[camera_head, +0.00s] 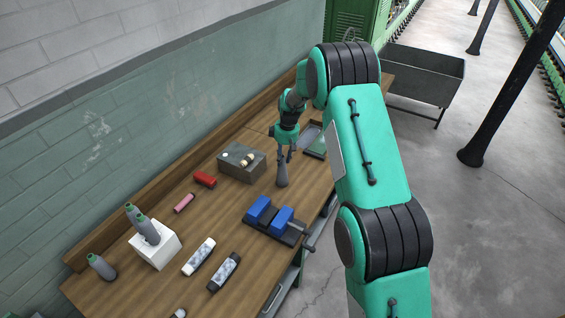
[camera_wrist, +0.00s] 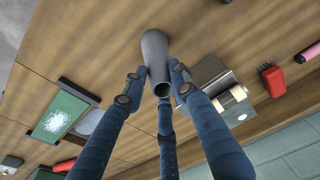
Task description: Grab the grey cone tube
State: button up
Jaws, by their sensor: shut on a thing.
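The grey cone tube (camera_head: 282,174) is held upright below my gripper (camera_head: 285,150) over the right half of the wooden table. In the wrist view, the plain grey tube (camera_wrist: 155,50) lies between the fingers of my gripper (camera_wrist: 152,84), its open narrow end toward the camera. The fingers are closed around it. I cannot tell whether its base touches the table.
A grey box (camera_head: 241,163) stands left of the tube. A blue-jawed vise (camera_head: 273,220) sits at the front edge. A white block (camera_head: 155,243) holding grey tubes with green tips, a red item (camera_head: 205,179) and a pink roll (camera_head: 184,203) are further left. A green board (camera_wrist: 59,114) lies nearby.

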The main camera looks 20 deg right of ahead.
notch_tip(320, 180, up, 10)
jog(key=shift+f, duration=0.25)
dwell(0.9)
